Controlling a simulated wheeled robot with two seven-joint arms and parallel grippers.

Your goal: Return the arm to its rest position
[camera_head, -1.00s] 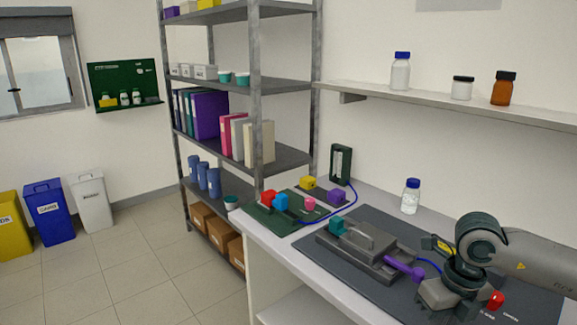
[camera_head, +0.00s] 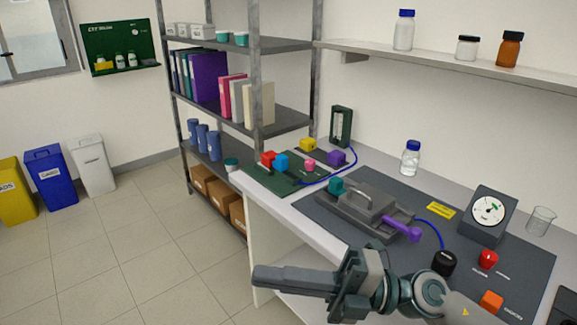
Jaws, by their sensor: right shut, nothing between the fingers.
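My right gripper (camera_head: 268,283) is at the bottom middle of the head view, in front of the bench edge. Its fingers point left and lie together, with nothing between them. My right arm comes in from the bottom right. The membrane rig (camera_head: 362,214), a grey block with a handle, stands on the dark mat (camera_head: 318,208). Its purple lever (camera_head: 402,229) sticks out to the right. The gripper is apart from the rig, nearer to me. My left gripper is not in view.
On the mat are a gauge (camera_head: 487,212), a black knob (camera_head: 444,262), a red knob (camera_head: 487,259) and an orange block (camera_head: 491,301). A bottle (camera_head: 411,158) and a beaker (camera_head: 540,220) stand behind. Coloured blocks sit on a green board (camera_head: 262,180).

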